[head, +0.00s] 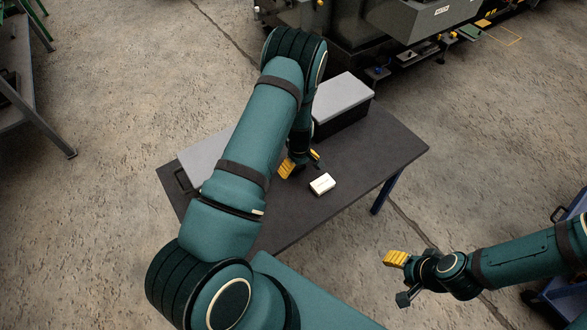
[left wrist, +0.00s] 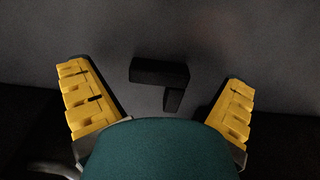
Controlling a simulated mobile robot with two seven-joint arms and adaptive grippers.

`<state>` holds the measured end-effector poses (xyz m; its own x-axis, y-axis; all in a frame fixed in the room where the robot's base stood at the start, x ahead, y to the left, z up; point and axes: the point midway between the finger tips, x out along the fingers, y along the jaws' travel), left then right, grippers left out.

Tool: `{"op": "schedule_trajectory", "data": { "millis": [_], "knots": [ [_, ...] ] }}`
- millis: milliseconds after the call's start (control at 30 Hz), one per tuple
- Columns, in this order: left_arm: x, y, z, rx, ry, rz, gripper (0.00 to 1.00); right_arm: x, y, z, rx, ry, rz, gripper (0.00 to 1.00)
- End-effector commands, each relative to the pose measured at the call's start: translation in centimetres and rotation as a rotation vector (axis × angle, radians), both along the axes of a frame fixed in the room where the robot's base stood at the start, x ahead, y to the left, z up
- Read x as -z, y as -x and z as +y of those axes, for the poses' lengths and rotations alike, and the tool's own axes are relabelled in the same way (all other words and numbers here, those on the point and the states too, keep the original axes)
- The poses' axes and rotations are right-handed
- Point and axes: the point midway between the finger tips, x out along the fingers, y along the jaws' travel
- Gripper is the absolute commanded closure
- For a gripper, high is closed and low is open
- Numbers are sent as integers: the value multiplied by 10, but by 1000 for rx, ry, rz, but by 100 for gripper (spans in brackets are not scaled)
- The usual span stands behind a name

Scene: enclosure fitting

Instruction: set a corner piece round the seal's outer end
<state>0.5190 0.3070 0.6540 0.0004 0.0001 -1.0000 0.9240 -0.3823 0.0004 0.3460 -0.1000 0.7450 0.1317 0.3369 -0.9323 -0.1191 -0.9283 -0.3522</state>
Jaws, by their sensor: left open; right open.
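In the left wrist view a black L-shaped piece (left wrist: 160,74), which looks like a corner piece, lies on a grey surface between and beyond my fingers. My left gripper (left wrist: 160,100) is open, with one yellow finger on each side and nothing between them. In the head view my left gripper (head: 301,163) is low over the dark table, and the black piece cannot be made out there. My right gripper (head: 400,279) is open and empty, off the table's front right side. I cannot make out the seal or its outer end; my left arm covers much of the table.
The dark table (head: 385,150) carries a black box with a grey lid (head: 342,97) at the back and a small white box (head: 322,184) near my left gripper. A grey panel (head: 205,155) with a dark handle lies at left, partly hidden. The table's right end is clear.

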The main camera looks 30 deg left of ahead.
Motion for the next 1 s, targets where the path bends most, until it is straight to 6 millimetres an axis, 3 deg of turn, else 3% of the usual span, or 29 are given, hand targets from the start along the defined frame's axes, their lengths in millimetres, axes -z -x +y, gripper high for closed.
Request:
{"op": "schedule_trajectory", "data": {
  "millis": [100, 333, 500, 667, 700, 1000],
  "knots": [
    [15, 1, 0, 0, 1, 1, 0, 4, -1, 0, 1, 0, -2, 45],
    [15, 0, 0, 0, 0, 0, 0, 3, -1, 0, 1, 0, -2, 45],
    [15, 0, 0, 0, 0, 0, 60, 3, -1, 0, 1, 0, -2, 45],
    [15, 0, 0, 0, 0, 0, 62, 3, -1, 0, 1, 0, -2, 45],
    [15, 0, 0, 0, 0, 0, 66, 3, -1, 0, 1, 0, -2, 45],
    [6, 0, 0, 0, 0, -1, 66, 1, 0, 0, 0, 0, -1, 45]
  ]
}}
